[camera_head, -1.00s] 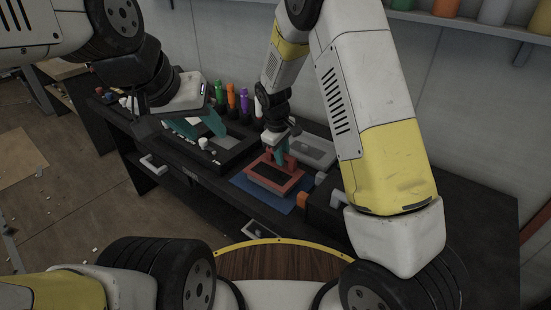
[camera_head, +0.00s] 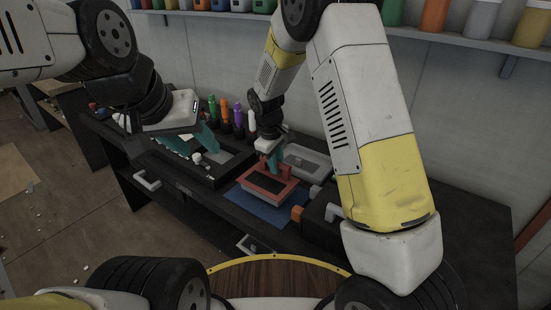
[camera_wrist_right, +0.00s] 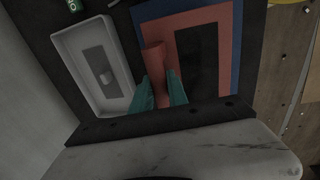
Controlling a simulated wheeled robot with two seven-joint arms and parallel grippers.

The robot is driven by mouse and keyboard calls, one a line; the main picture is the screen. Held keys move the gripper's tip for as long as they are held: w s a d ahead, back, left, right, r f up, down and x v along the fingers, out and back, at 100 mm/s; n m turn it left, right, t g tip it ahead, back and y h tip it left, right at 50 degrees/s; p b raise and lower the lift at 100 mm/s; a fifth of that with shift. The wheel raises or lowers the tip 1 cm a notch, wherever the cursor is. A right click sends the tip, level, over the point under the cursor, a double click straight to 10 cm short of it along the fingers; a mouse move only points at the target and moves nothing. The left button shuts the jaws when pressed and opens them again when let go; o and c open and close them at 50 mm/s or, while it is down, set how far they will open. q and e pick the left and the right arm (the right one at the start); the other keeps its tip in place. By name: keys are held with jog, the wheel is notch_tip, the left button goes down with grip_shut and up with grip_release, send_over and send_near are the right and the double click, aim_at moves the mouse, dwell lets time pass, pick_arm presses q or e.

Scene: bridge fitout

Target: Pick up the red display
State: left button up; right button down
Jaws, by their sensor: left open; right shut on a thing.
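The red display (camera_head: 267,184) is a flat red frame with a dark screen and a raised red handle at its back edge. It is over the blue mat (camera_head: 262,208); I cannot tell whether it touches the mat. My right gripper (camera_head: 274,162) is shut on its handle, and in the right wrist view the teal fingers (camera_wrist_right: 160,88) sit on both sides of the red handle (camera_wrist_right: 154,62). My left gripper (camera_head: 203,140) is open at the left, above the black tray, apart from the display.
A grey tray (camera_head: 308,160) lies behind the display. A black box with orange parts (camera_head: 322,222) stands to its right. Coloured bottles (camera_head: 225,112) stand at the back of the bench. A black tray (camera_head: 215,178) with small items lies to the left. A shelf of containers (camera_head: 440,40) is above.

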jog(key=shift+r, duration=0.8)
jog(key=s+a, duration=0.2)
jog(key=s, duration=0.5)
jog(key=s+a+r, duration=0.1)
jog(key=s, duration=0.7)
jog(key=shift+s+a, duration=0.3)
jog(key=shift+a, duration=0.1)
